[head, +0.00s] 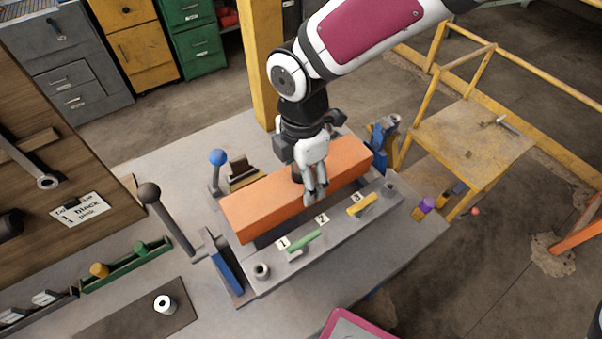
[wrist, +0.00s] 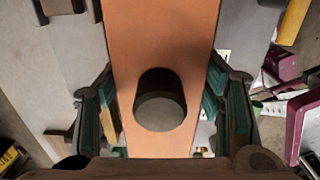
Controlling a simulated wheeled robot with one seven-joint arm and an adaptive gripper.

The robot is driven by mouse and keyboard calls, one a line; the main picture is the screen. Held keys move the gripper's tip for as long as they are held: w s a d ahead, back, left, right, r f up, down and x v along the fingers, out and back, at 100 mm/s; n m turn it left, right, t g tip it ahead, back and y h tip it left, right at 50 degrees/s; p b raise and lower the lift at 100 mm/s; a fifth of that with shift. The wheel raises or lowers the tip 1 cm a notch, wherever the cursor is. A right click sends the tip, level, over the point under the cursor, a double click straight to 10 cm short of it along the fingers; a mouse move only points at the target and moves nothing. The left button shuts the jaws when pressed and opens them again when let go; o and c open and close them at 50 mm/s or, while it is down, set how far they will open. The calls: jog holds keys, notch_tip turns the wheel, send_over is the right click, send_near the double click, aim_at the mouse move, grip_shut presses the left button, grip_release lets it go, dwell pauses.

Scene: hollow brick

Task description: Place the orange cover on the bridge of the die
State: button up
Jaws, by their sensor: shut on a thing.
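The orange cover (head: 262,207) is a long bar lying slantwise over the grey die (head: 335,232) on the bench. My gripper (head: 315,190) is over the middle of the cover, fingers pointing down. In the wrist view, the cover (wrist: 166,38) runs between my two fingers, which are shut on its sides. A dark round hole or knob (wrist: 160,100) shows in the cover between them. A dark band shows under the cover's near left edge. The bridge is hidden beneath it, and I cannot tell whether the cover touches it.
The die's front ledge has labels 1, 2 and 3, a green handle (head: 304,242) and a yellow handle (head: 362,204). Levers with a blue ball (head: 218,157) and a dark ball (head: 149,193) rise at the left. A yellow post (head: 262,62) stands behind the bench.

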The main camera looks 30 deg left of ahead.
jog(key=shift+f, duration=0.2)
jog(key=o, duration=1.3)
jog(key=shift+c, duration=0.2)
jog(key=shift+r, duration=0.1)
notch_tip(320, 180, up, 12)
jog(key=shift+r+b, duration=0.1)
jog(key=shift+b, duration=0.45)
jog(key=shift+d, duration=0.1)
